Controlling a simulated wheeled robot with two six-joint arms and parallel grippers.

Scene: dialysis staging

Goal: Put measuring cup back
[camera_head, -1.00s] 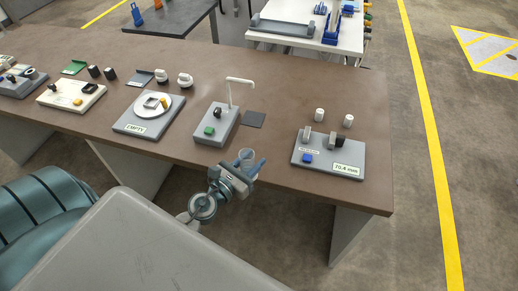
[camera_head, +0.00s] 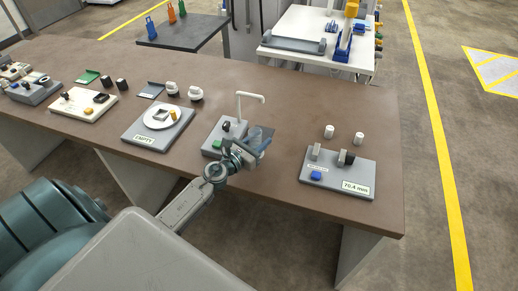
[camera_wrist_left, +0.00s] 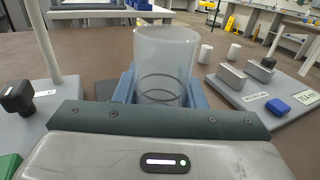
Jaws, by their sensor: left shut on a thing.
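The measuring cup (camera_wrist_left: 167,60) is a clear, colourless cylinder, upright between the two blue fingers of my left gripper (camera_wrist_left: 160,92) in the left wrist view. In the head view the cup (camera_head: 254,134) shows faintly at my left gripper (camera_head: 257,143), which is shut on it. The gripper is at the front right of the grey dispenser base (camera_head: 212,134) with its white curved spout (camera_head: 249,96). The dark square mat beside that base is mostly hidden behind the gripper. My right gripper is not in view.
Right of the gripper stands a gauge plate (camera_head: 358,178) labelled 70.4 mm, with two white cylinders (camera_head: 329,131) behind it. Left is a scale (camera_head: 139,132) labelled EMPTY. The brown tabletop (camera_head: 285,125) is clear between dispenser and gauge.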

